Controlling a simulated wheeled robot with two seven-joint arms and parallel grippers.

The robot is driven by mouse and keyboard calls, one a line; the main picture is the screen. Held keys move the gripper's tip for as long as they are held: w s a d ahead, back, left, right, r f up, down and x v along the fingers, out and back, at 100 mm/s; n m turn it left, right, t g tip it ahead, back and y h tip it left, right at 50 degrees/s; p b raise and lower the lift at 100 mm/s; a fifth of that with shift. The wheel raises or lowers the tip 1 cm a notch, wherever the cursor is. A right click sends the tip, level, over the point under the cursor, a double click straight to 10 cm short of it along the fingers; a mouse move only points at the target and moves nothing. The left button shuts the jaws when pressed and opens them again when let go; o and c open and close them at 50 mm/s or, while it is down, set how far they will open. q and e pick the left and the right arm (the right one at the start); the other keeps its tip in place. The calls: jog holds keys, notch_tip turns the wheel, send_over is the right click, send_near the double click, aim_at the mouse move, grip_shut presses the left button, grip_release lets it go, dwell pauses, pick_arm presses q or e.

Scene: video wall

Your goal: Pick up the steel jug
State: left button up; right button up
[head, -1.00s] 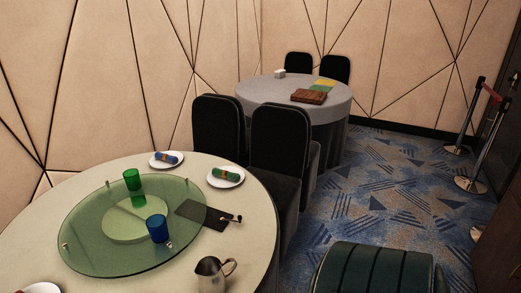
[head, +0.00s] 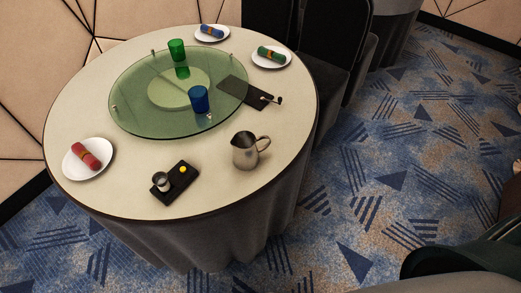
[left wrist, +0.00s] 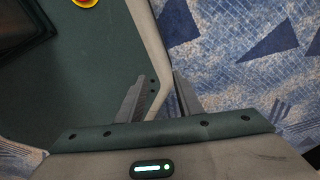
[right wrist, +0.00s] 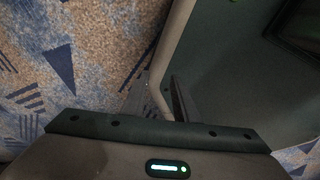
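The steel jug (head: 246,150) stands upright on the round cream table (head: 130,198), near its right front edge. Its handle points right in the head view. Neither gripper shows in the head view, and the jug is in neither wrist view. My left gripper (left wrist: 158,98) shows its two fingers apart with nothing between them, above carpet and part of my own base. My right gripper (right wrist: 160,98) also has its fingers a little apart and empty, above carpet and my base.
A glass turntable (head: 130,118) holds a green glass (head: 177,52) and a blue glass (head: 198,99). A black tray (head: 180,190) with a small cup lies left of the jug. Plates with rolled napkins ring the table. Black chairs (head: 330,50) stand behind; carpet (head: 350,200) at right is clear.

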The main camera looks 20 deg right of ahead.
pick_arm(q)
jog(key=shift+s, duration=0.15)
pick_arm(e)
jog(key=shift+w+a, duration=0.15)
